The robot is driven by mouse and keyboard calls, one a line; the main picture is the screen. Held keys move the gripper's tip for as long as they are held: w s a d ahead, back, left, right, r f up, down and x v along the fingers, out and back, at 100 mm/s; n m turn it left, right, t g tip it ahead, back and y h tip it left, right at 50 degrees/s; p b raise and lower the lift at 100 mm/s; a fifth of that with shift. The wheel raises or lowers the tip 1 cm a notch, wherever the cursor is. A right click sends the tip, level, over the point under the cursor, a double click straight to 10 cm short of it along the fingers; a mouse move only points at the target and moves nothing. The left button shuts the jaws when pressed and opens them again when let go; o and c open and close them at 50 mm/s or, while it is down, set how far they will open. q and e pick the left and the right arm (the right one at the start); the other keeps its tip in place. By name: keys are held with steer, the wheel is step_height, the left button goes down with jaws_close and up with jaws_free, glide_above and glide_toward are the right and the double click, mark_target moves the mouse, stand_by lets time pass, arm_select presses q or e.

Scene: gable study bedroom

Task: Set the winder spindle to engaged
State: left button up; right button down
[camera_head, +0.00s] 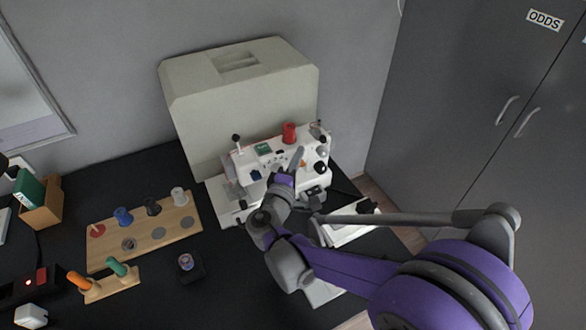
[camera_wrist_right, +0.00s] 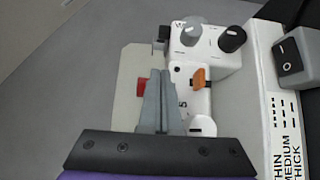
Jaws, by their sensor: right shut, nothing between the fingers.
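The white sewing machine (camera_head: 235,170) stands on the black table in front of its beige cover; its top also shows in the wrist view (camera_wrist_right: 222,60). My right gripper (camera_head: 297,156) is over the machine's right part, its fingers together and empty. In the wrist view its fingertips (camera_wrist_right: 160,73) are beside a red thread spool (camera_wrist_right: 141,88), which they partly hide. An orange lever (camera_wrist_right: 199,78) is right of the fingers. A grey dial (camera_wrist_right: 191,32) and a black knob (camera_wrist_right: 232,39) lie beyond. I cannot clearly pick out the winder spindle. My left gripper is out of view.
The beige cover (camera_head: 240,85) stands behind the machine. A wooden spool board (camera_head: 110,258) and a rack with orange and green handles (camera_head: 100,287) are at left. A dark cabinet (camera_head: 480,90) bounds the right. Bare tabletop lies between board and machine.

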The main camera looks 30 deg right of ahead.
mark_target(323, 140)
steer(key=shift+w+d, duration=0.25)
steer(key=shift+d, duration=1.15)
steer(key=shift+w+d, duration=0.2)
steer(key=shift+d, duration=1.2)
steer(key=shift+s+d, duration=0.15)
steer(key=shift+d, duration=0.8)
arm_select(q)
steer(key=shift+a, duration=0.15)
arm_select(e)
steer(key=shift+d+r, duration=0.1)
steer(key=shift+d, duration=0.1)
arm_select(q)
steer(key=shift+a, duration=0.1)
